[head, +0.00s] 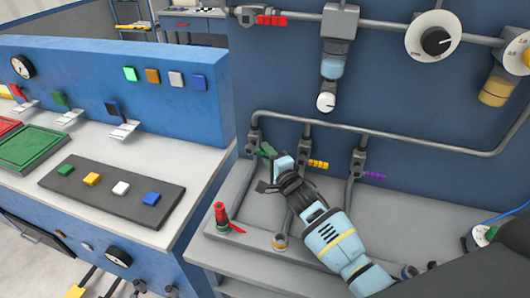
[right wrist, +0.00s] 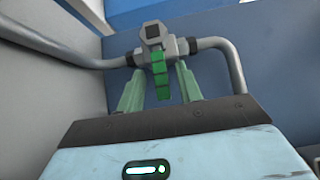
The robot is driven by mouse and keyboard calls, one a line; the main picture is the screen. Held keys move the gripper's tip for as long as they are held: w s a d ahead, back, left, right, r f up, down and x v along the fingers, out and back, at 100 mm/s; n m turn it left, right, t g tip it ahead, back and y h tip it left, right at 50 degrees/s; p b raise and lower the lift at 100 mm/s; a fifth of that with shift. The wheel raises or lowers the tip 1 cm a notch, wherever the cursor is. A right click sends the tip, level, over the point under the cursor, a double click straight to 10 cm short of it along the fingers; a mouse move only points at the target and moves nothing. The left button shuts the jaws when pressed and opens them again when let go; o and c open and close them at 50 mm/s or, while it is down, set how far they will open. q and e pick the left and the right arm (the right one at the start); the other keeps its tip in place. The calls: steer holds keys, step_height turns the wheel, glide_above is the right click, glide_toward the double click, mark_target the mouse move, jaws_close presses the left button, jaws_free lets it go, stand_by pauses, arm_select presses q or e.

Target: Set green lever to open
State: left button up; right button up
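The green lever (head: 268,149) sits on the leftmost of three valves along the grey pipe on the blue wall. In the right wrist view the green lever (right wrist: 160,76) extends from the grey valve body (right wrist: 159,45) down toward the camera. My right gripper (head: 266,163) is at this lever and partly covers it in the head view. In the right wrist view its two pale green fingers (right wrist: 158,76) stand apart, one on each side of the lever, with visible gaps. My left gripper is not in view.
A yellow lever (head: 318,164) and a purple lever (head: 374,176) are on the valves to the right. A red lever (head: 272,20) is on the upper pipe. A red-topped fitting (head: 221,213) stands on the grey bench below. Blue consoles fill the left.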

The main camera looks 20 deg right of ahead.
steer(key=shift+w+a+r, duration=0.1)
steer(key=shift+w, duration=0.35)
jaws_close()
